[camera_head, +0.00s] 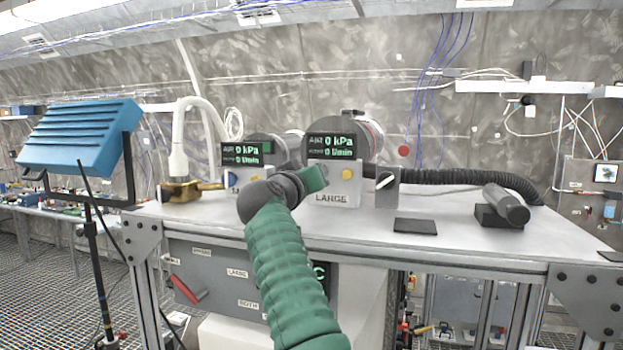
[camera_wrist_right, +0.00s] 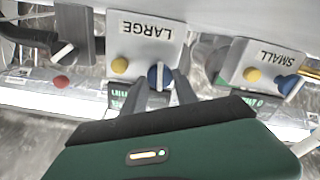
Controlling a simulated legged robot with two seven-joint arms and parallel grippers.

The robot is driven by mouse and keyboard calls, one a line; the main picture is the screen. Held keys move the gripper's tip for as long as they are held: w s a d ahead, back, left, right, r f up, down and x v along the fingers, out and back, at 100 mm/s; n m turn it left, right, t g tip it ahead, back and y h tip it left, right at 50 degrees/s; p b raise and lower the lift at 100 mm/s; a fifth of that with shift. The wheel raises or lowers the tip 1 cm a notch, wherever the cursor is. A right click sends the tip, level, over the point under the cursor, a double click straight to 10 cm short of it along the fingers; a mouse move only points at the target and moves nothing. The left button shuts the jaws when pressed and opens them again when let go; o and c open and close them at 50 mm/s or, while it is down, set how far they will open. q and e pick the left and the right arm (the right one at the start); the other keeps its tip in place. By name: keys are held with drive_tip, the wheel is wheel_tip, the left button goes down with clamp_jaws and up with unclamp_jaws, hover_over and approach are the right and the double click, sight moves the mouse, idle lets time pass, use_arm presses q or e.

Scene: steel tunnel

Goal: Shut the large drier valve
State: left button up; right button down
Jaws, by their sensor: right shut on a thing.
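The large drier (camera_head: 338,145) stands on the bench with a white plate labelled LARGE (camera_head: 335,197). Its display reads 0 kPa. In the right wrist view the plate (camera_wrist_right: 150,30) appears upside down, with a yellow knob (camera_wrist_right: 119,65) and a blue valve knob (camera_wrist_right: 160,76) bearing a white stripe that points roughly up and down in that picture. My right gripper (camera_wrist_right: 162,85) has its two fingers on either side of the blue knob, shut on it. In the head view my green arm and gripper (camera_head: 316,180) hide this knob. My left gripper is not in view.
The small drier (camera_head: 245,155) stands to the left. A switch box with a white lever (camera_head: 385,181) stands right of the large drier. A black hose (camera_head: 460,177), black cylinder (camera_head: 507,207) and black pad (camera_head: 415,226) lie on the right. A blue lamp (camera_head: 80,135) stands far left.

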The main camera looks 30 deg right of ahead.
drive_tip(key=shift+r+m, duration=0.2)
drive_tip(key=shift+m, duration=0.6)
drive_tip(key=c, duration=1.3)
unclamp_jaws()
drive_tip(key=shift+o, duration=1.3)
drive_tip(key=shift+w, duration=0.15)
drive_tip(key=shift+o, duration=0.5)
drive_tip(key=shift+w+d+f, duration=0.2)
drive_tip(key=shift+s, duration=0.1)
